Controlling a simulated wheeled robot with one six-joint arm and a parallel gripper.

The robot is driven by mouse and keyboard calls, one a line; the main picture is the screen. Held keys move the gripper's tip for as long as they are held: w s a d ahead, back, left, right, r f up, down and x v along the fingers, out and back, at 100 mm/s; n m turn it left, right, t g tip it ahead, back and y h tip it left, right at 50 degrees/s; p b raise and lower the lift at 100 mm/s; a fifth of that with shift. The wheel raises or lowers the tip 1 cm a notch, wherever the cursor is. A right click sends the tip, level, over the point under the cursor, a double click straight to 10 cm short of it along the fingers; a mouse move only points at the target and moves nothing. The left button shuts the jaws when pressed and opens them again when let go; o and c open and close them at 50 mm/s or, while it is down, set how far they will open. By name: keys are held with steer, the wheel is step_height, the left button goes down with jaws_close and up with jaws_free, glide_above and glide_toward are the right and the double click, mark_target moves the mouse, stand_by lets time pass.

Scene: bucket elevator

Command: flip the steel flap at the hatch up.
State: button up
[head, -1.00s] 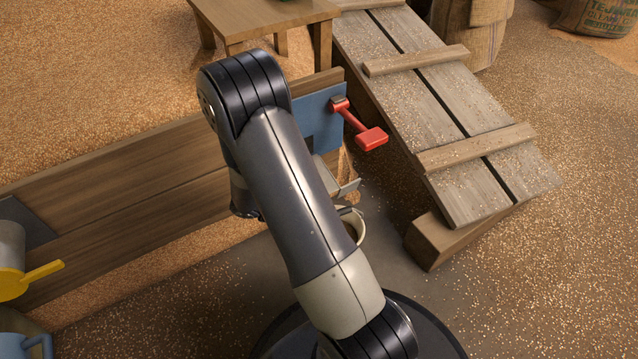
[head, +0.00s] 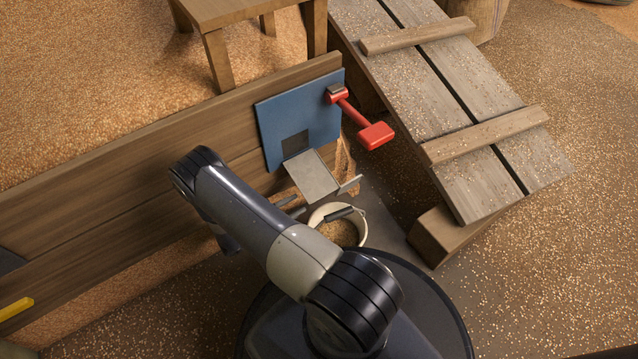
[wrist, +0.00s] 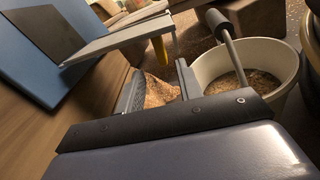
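The steel flap (head: 312,175) juts out from the foot of a dark hatch opening (head: 295,142) in the blue panel (head: 280,112). It lies folded down and outward, with a raised tab at its outer right corner. In the wrist view the flap (wrist: 125,38) is at upper left, above and beyond the fingers. My gripper (head: 294,207) is just below and in front of the flap's outer edge, apart from it as far as I can see. The wrist view shows my gripper (wrist: 160,88) with its two fingers apart and nothing between them.
A white bucket (head: 321,214) holding grain stands right of my gripper, its grey handle (wrist: 226,45) standing up in the wrist view. A red lever (head: 357,116) sticks out from the panel. A wooden ramp (head: 470,90) lies to the right. A plank wall (head: 110,180) runs left.

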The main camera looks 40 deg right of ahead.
mark_target(323, 191)
steer(key=d, duration=0.3)
steer(key=d+b, duration=0.1)
steer(key=d, duration=0.3)
steer(key=d+b, duration=0.1)
steer(key=d, duration=0.2)
steer(key=shift+s+d, duration=0.3)
steer(key=shift+s, duration=0.05)
jaws_close()
